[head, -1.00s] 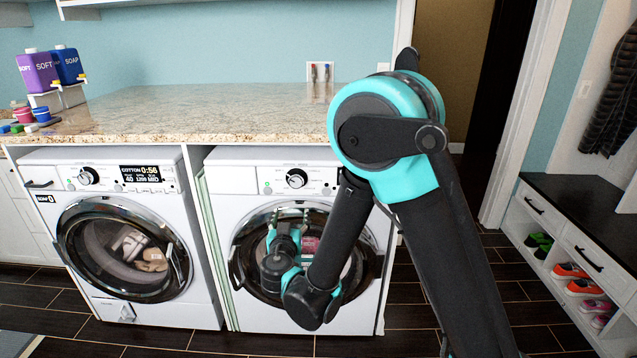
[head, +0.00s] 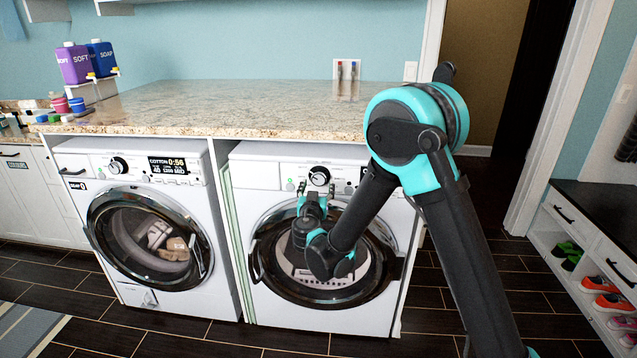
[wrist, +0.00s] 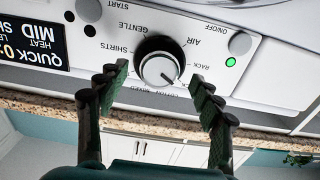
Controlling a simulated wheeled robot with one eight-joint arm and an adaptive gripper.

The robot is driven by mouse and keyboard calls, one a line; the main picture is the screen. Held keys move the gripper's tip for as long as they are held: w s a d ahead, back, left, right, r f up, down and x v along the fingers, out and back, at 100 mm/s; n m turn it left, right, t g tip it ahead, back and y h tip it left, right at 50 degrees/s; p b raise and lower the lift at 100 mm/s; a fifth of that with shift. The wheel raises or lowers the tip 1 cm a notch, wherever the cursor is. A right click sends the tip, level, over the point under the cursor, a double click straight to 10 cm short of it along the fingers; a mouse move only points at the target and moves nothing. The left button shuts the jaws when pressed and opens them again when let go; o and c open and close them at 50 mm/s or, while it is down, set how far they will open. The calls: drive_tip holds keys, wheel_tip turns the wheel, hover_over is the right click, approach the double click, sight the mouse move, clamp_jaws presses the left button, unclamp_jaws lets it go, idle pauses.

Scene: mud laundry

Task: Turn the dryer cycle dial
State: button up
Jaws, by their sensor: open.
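The dryer is the right-hand white machine (head: 262,180). Its cycle dial (head: 319,176) is a round knob with a dark ring and pale face on the top control panel. In the wrist view the dial (wrist: 158,70) appears upside down, ringed by labels such as AIR, RACK, SHIRTS and GENTLE. A small dark mark on its face points to the lower right. My gripper (head: 314,191) is in front of the panel at the dial. In the wrist view its two fingers (wrist: 163,75) are open, one either side of the dial, with gaps visible.
A power button with a green light (wrist: 231,62) lies beside the dial. A lit display (wrist: 30,42) is on the other side. The granite counter (head: 240,108) overhangs just above the panel. The washer (head: 222,258) stands left, and a shoe bench (head: 590,205) is at right.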

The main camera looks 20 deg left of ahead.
sight(318, 181)
drive_tip(key=shift+x, duration=1.65)
drive_tip(key=c, duration=1.2)
